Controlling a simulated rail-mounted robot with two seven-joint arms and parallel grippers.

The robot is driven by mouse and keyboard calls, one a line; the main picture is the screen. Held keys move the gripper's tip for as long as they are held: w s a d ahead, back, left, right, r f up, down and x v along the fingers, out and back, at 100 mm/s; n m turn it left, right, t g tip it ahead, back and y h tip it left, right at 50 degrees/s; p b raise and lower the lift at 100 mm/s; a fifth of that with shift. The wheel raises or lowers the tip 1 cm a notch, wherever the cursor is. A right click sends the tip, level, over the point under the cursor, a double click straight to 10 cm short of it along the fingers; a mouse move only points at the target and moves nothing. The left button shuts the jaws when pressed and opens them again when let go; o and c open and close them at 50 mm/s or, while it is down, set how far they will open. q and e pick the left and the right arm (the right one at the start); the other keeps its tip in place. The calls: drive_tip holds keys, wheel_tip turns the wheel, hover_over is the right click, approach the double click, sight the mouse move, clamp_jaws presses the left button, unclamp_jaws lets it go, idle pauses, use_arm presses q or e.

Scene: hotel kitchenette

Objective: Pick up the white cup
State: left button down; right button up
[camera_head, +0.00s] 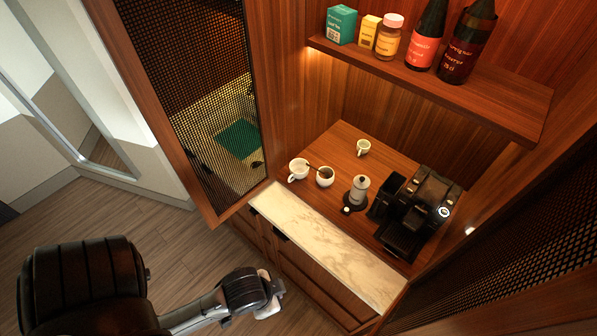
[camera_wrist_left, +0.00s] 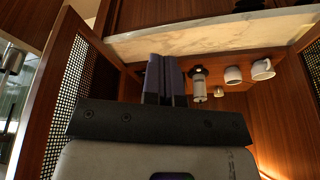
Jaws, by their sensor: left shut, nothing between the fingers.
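A white cup (camera_head: 298,169) with a handle stands at the left end of the wooden counter, just behind the marble strip. It also shows in the left wrist view (camera_wrist_left: 262,69), where the scene appears upside down. A smaller pale cup (camera_head: 363,147) stands farther back. My left gripper (camera_head: 275,291) is in front of the cabinet drawers, lower than the counter and apart from the cups. Its fingers (camera_wrist_left: 165,78) are shut and empty. My right gripper is not in view.
A moka pot (camera_head: 358,190) and a black coffee machine (camera_head: 416,212) stand right of the cups. The marble strip (camera_head: 322,246) is clear. An open mesh door (camera_head: 209,100) borders the left side. A shelf (camera_head: 440,83) with bottles and boxes overhangs the counter.

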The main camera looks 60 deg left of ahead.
use_arm(q)
drive_tip(key=c, duration=1.1)
unclamp_jaws()
drive_tip(key=shift+c, duration=0.2)
drive_tip(key=shift+f, duration=0.1)
